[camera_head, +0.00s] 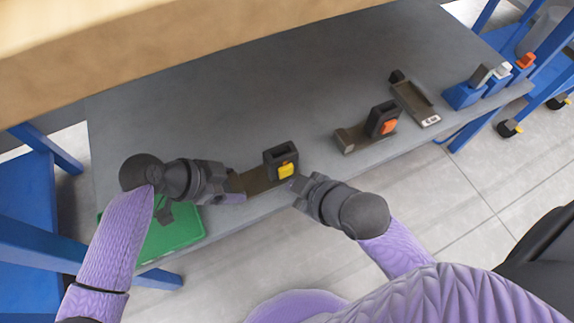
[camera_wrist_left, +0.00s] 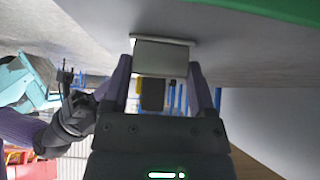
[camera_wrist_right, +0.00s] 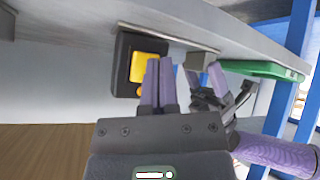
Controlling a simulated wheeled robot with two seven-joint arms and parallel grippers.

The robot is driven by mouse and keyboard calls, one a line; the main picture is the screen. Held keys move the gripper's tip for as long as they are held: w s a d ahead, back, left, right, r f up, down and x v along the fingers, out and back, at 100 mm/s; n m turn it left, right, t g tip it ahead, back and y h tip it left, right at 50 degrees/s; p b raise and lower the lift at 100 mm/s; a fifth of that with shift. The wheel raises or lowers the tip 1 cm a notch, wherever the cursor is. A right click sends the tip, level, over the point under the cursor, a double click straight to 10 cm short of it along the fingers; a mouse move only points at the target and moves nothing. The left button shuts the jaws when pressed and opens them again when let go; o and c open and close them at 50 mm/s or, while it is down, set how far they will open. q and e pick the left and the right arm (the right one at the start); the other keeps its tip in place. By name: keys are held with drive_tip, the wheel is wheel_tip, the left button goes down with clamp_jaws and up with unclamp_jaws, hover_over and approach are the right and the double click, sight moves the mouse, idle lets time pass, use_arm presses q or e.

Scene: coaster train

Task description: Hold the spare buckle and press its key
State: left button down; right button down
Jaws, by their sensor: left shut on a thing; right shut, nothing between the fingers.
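A buckle with a black housing (camera_head: 280,154) and a yellow key (camera_head: 286,170) sits on a brownish plate (camera_head: 260,182) near the table's front edge. My left gripper (camera_head: 238,190) is shut on the block at the left end of this plate. In the left wrist view the grey block (camera_wrist_left: 161,58) is between the fingers. My right gripper (camera_head: 295,183) is shut and empty, just right of the yellow key. In the right wrist view its fingertips overlap the key (camera_wrist_right: 141,66); whether they touch it I cannot tell.
Another buckle with an orange key (camera_head: 388,127) stands to the right on the grey table (camera_head: 300,75). A green tray (camera_head: 172,240) is by my left gripper. A wooden shelf (camera_head: 150,30) overhangs the back.

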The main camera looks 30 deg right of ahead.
drive_tip(key=shift+w, duration=0.1)
drive_tip(key=shift+w, duration=0.35)
drive_tip(key=shift+w, duration=0.5)
idle(0.7)
drive_tip(key=shift+s, duration=0.95)
drive_tip(key=s, duration=0.5)
idle(0.4)
